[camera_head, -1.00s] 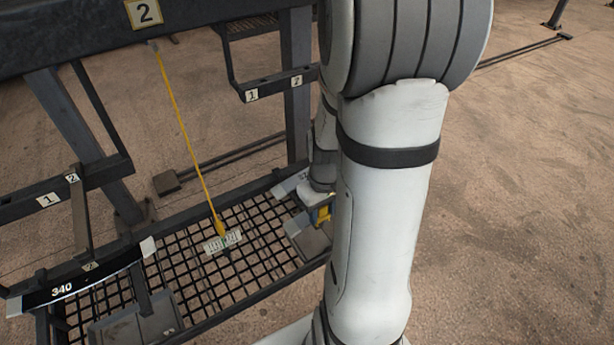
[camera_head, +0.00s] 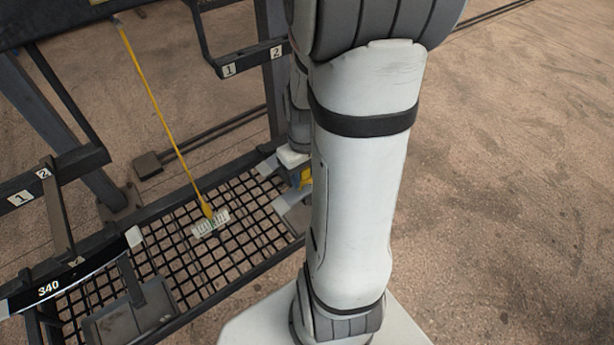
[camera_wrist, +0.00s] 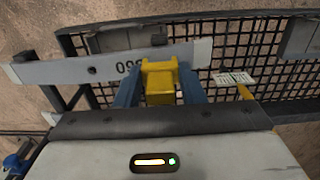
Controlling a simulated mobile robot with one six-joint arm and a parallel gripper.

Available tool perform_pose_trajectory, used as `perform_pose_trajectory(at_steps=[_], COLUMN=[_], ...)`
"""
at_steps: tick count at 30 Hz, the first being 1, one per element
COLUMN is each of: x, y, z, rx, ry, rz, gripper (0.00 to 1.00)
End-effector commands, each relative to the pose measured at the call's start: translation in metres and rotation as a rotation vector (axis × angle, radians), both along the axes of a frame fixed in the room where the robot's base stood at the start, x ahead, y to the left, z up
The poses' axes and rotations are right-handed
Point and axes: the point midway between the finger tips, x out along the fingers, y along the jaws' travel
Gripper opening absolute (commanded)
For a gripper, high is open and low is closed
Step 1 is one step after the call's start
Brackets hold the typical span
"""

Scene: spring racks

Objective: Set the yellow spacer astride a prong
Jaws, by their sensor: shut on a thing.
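The yellow spacer (camera_wrist: 160,80) is a small block with raised ends, between the blue fingers of my gripper (camera_wrist: 159,90) in the wrist view. The gripper is shut on it. In the head view the spacer (camera_head: 306,177) shows as a small yellow patch beside my arm, over the right end of the mesh shelf. A grey bar (camera_wrist: 190,55) with dark digits lies just beyond the spacer; I cannot tell whether they touch. Dark rack bars carry labels 1 and 2, one at upper middle (camera_head: 250,62) and one at left (camera_head: 30,190). I cannot tell which part is the prong.
A dark mesh shelf (camera_head: 175,262) spans the lower left. A yellow cord (camera_head: 165,125) hangs from the top beam to a white tag (camera_head: 211,221) above the mesh. A dark bar marked 340 (camera_head: 70,283) crosses the shelf's left. Bare floor is free at right.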

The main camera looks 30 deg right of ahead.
Motion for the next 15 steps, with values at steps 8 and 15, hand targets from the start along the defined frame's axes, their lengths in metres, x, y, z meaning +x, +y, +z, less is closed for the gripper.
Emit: perform_pose_trajectory(at_steps=[8,15], x=[0.023,0.042], y=[0.002,0.003], z=[-0.004,-0.007], rx=[0.000,0.000], ry=[0.000,0.001], rz=[0.003,0.003], gripper=[0.22,0.22])
